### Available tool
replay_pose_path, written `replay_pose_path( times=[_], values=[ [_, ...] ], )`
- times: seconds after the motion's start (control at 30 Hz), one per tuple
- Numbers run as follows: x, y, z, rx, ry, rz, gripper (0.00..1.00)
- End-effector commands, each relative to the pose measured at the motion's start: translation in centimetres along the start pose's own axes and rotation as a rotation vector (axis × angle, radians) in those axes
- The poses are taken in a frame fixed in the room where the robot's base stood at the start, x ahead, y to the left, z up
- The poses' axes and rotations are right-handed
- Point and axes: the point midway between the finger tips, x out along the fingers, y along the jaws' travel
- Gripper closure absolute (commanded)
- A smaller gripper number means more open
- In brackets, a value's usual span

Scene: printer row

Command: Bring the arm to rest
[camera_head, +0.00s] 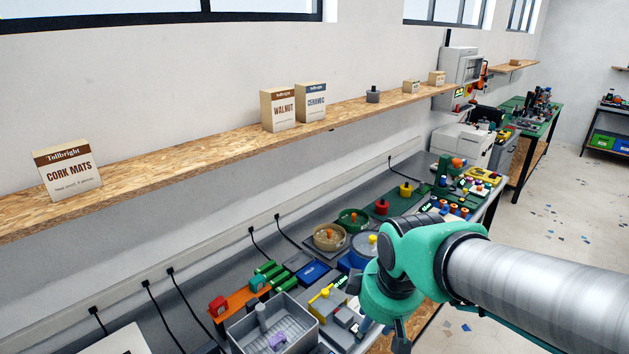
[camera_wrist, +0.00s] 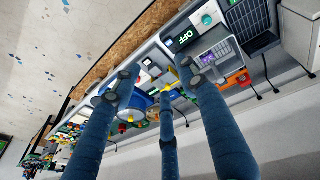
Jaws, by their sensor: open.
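My teal arm, with a metallic grey link, reaches from the right over the bench (camera_head: 376,183) in the head view. Its wrist end covers part of the bench's front middle. My gripper mostly shows in the wrist view (camera_wrist: 162,88), where its blue fingers with dark tips are spread apart. Nothing is between them. The bench and its parts lie beyond the fingertips, apparently clear of them.
A grey tray (camera_head: 238,332) stands on the bench left of my wrist. A yellow-handled part (camera_head: 322,296) and a blue round part (camera_head: 362,250) are close to it. Above runs a wooden shelf (camera_head: 200,150) with boxes. Open floor (camera_head: 540,240) lies to the right.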

Motion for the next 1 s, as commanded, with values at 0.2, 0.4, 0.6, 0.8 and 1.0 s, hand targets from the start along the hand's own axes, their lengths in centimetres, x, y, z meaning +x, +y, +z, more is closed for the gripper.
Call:
replay_pose_path(
  times=[0.2,0.4,0.6,0.8,1.0],
  values=[
    [-4.4,0.7,5.3,0.313,0.062,0.066,0.57],
    [-7.3,0.3,9.7,0.575,0.120,0.112,0.57],
    [-8.6,-0.3,12.4,0.741,0.159,0.138,0.57],
    [-9.0,-0.6,13.2,0.791,0.170,0.144,0.57],
    [-9.0,-0.6,13.1,0.790,0.170,0.144,0.57]
  ],
)
